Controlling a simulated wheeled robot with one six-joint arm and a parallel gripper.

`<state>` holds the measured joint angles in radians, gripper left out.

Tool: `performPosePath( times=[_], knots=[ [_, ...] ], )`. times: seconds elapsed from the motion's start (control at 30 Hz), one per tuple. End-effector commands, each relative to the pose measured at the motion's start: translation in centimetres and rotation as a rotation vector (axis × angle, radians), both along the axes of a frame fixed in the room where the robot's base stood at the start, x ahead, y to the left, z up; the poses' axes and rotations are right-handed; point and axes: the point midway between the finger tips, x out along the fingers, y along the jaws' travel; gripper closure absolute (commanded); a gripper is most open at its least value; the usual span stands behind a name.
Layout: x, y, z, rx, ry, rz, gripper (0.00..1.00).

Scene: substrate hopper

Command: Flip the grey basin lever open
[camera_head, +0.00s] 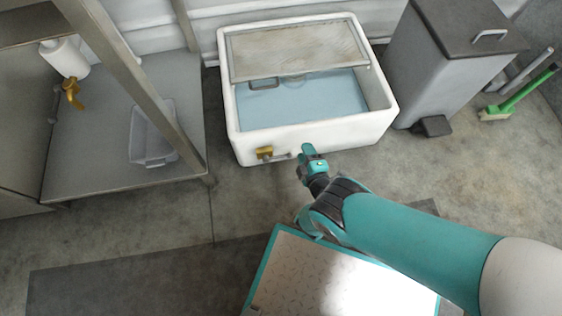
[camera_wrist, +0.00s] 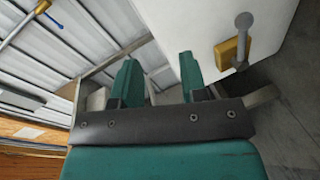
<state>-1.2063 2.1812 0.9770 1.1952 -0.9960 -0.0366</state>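The white basin (camera_head: 312,137) stands on the floor and holds pale blue liquid. A brass valve block (camera_head: 264,153) sits low on its front wall. The grey lever (camera_head: 281,157) sticks out sideways from the brass block to the right. In the wrist view the lever (camera_wrist: 243,38) shows upper right with its round end up, in front of the brass block (camera_wrist: 233,52). My gripper (camera_head: 307,154) is just right of the lever's end, close to the basin's front. In the wrist view my gripper (camera_wrist: 156,75) has its teal fingers apart with nothing between them; the lever lies outside them.
A grey pedal bin (camera_head: 432,65) stands right of the basin, with a green-handled brush (camera_head: 517,95) beyond. A metal bench (camera_head: 100,150) with a clear tub (camera_head: 152,135) is at left.

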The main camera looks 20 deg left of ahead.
Motion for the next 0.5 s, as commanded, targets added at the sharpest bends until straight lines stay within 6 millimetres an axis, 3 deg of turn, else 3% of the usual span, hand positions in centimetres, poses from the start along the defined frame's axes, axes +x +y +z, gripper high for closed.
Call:
performPosePath(
  times=[0.03,0.2,0.33,0.5],
  knots=[
    [-2.3,-1.3,-3.5,-0.031,-0.038,0.076,0.60],
    [-7.1,-4.1,-7.6,-0.090,-0.134,0.261,0.60],
    [-8.5,-4.9,-8.6,-0.107,-0.162,0.320,0.60],
    [-7.9,-3.8,-9.2,-0.108,-0.167,0.328,0.60]
  ],
)
